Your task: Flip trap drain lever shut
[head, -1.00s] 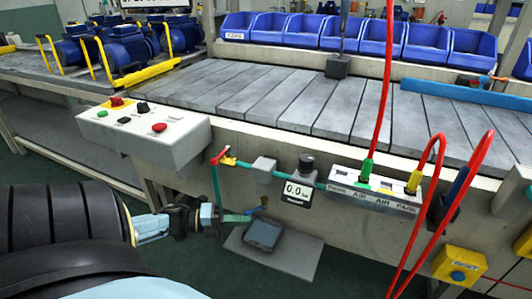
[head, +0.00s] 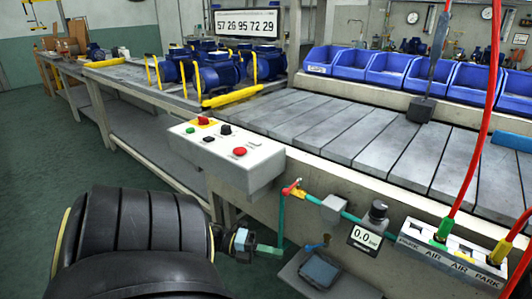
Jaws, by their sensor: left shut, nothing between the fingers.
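A small blue lever (head: 318,245) on a brass-coloured fitting sits low on the front of the line, just above a dark blue-grey tray (head: 320,270). It looks like the drain lever, but it is too small to tell its exact angle. My left gripper (head: 272,250) has thin greenish fingers and is shut and empty. It is left of the blue lever, apart from it in the picture, near the foot of the vertical teal pipe (head: 281,218). My thick black forearm hides the area to its left. My right gripper is not in view.
A red lever on a yellow valve (head: 291,188) stands above the gripper. A gauge reading 0.0 (head: 364,238) and an air manifold (head: 450,252) with red hoses are to the right. A push-button box (head: 228,155) overhangs the front. Open floor lies left.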

